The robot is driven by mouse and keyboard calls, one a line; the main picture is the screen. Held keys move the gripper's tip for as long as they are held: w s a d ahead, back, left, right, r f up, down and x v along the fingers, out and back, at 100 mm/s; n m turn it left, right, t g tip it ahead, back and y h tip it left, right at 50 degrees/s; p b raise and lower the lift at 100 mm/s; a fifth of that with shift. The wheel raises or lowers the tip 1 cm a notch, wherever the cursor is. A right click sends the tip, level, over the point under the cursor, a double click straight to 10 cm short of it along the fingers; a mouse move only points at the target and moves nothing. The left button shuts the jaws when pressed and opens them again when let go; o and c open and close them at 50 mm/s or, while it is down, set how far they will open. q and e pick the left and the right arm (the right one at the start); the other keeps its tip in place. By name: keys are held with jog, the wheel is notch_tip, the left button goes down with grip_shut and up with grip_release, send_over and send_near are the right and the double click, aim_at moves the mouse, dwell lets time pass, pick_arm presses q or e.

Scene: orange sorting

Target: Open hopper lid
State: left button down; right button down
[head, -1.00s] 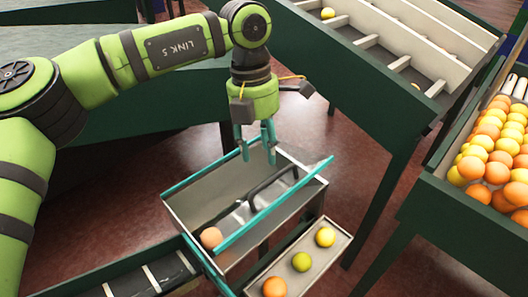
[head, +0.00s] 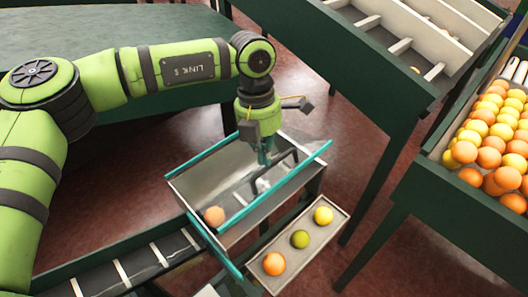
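The hopper (head: 188,196) is an open-looking metal box with teal edges, in the middle of the head view. A dark bar handle (head: 287,163) stands across its right part. An orange (head: 214,216) shows inside, at the hopper's lower left. My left gripper (head: 264,161) points down over the hopper, with its teal fingers beside the handle. The fingers overlap in this view, so I cannot tell whether they are open, shut or touching the handle. My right gripper is not in view.
A small tray (head: 333,229) with three fruits stands in front of the hopper. A slatted conveyor (head: 143,265) meets it at the lower left. A green table (head: 125,27) lies behind my arm. A fruit-filled bin (head: 430,157) and a divided sorting table (head: 378,60) stand at right.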

pick_arm(q)
jog(key=c, duration=1.2)
grip_release()
jog(key=shift+o, duration=0.2)
jog(key=shift+s+r, duration=0.1)
notch_tip(320, 180, up, 12)
jog(key=w+a, duration=0.1)
